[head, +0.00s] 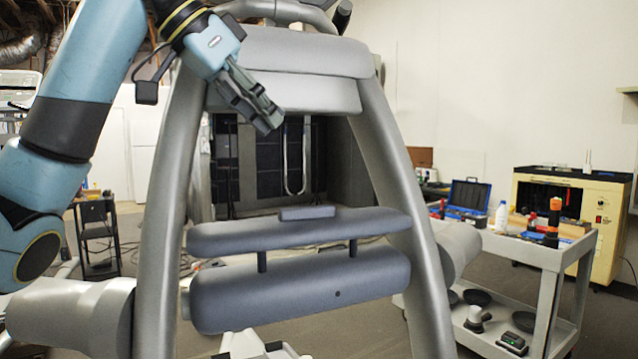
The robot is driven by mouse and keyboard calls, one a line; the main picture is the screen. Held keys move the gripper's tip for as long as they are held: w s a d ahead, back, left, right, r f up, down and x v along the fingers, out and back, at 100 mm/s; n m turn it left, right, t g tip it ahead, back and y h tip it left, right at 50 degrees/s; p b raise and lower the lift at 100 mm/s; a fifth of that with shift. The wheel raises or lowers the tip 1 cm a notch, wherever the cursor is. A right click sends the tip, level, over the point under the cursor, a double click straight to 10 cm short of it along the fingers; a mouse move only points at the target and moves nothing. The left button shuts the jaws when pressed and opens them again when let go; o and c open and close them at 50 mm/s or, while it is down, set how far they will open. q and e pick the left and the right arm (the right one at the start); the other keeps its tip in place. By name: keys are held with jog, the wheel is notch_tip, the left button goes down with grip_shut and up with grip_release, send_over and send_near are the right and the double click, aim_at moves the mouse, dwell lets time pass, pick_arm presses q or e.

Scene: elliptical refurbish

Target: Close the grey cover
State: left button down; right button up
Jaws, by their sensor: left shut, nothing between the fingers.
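The grey cover (300,234) is a long blue-grey piece with a small raised block on top. It sits in the middle of the machine's frame, raised on two short dark posts. Below it is a rounded blue-grey lower housing (300,292), with a visible gap between the two. My left gripper (266,122) comes in from the upper left, its fingers shut and empty. It is above the cover and apart from it, in front of the upper grey panel. My right gripper is not in view.
The machine's thick grey side legs (172,185) flank the cover on both sides. A grey cart (575,247) with bottles, tools and a blue case stands at right, before a yellow cabinet (600,205). The space directly above the cover is open.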

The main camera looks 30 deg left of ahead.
aim_at(301, 211)
pick_arm(q)
jog(key=x, duration=0.3)
jog(key=s+f+p+x, duration=0.1)
jog(key=x, duration=0.7)
jog(key=shift+s+a+f, duration=0.2)
jog(key=shift+a+f, duration=0.1)
jog(key=shift+f, duration=0.5)
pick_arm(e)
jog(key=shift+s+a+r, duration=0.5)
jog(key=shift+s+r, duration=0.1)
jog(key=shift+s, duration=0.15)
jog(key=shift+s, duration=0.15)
pick_arm(q)
notch_tip(301, 211, down, 4)
jog(key=shift+f+b, duration=0.25)
jog(key=shift+b, duration=0.1)
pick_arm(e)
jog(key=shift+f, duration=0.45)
pick_arm(q)
jog(key=shift+f, duration=0.1)
